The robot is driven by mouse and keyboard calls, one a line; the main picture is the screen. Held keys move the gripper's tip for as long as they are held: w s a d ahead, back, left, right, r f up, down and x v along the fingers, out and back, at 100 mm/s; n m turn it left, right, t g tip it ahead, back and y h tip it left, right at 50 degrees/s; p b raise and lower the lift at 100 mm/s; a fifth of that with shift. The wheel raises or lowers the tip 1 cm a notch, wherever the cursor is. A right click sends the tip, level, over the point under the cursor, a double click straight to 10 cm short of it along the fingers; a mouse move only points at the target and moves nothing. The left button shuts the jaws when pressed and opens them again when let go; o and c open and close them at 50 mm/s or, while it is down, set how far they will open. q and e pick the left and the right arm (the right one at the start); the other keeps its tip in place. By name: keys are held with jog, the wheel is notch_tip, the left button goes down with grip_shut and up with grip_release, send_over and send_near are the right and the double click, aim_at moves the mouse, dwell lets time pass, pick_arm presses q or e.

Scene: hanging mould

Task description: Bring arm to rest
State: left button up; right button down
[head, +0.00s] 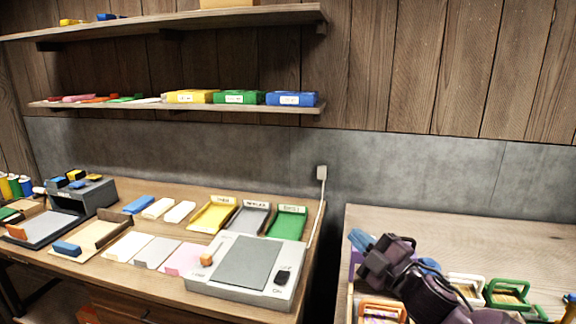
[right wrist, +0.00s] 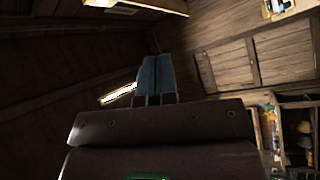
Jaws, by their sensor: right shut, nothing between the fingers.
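My right gripper (head: 359,240) is at the left end of my dark purple right arm, over the left part of the right-hand table (head: 480,235). Its blue fingers point up and to the left. In the right wrist view the two blue fingers (right wrist: 155,76) lie side by side, shut with nothing between them. That view looks toward dark wooden walls and ceiling. My left gripper is not in view.
Below my right arm are an orange-rimmed basket (head: 383,304) and a green-rimmed basket (head: 510,284). A grey panel device (head: 247,264) and coloured trays (head: 287,224) stand on the left desk. A dark gap separates the tables. Shelves (head: 180,104) hang above the desk.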

jog(key=s+d+f+m+h, duration=0.3)
jog(key=f+m, duration=0.2)
jog(key=f, duration=0.2)
jog(key=s+d+f+m+g+h, duration=0.1)
jog(key=s+d+f+m+h, duration=0.25)
jog(key=f, duration=0.25)
jog(key=s+d+f+m+h, duration=0.2)
jog(key=s+f+m+h, duration=0.1)
jog(key=f+m, duration=0.3)
jog(key=s+d+f+m+g+h, duration=0.1)
jog(key=s+d+f+m+g, duration=0.1)
jog(key=s+f, duration=0.6)
jog(key=s+d+f+m+g+h, duration=0.2)
jog(key=s+f, duration=0.6)
jog(key=s, duration=0.3)
jog(key=shift+s+d, duration=0.35)
jog(key=shift+s, duration=0.05)
jog(key=shift+m, duration=0.25)
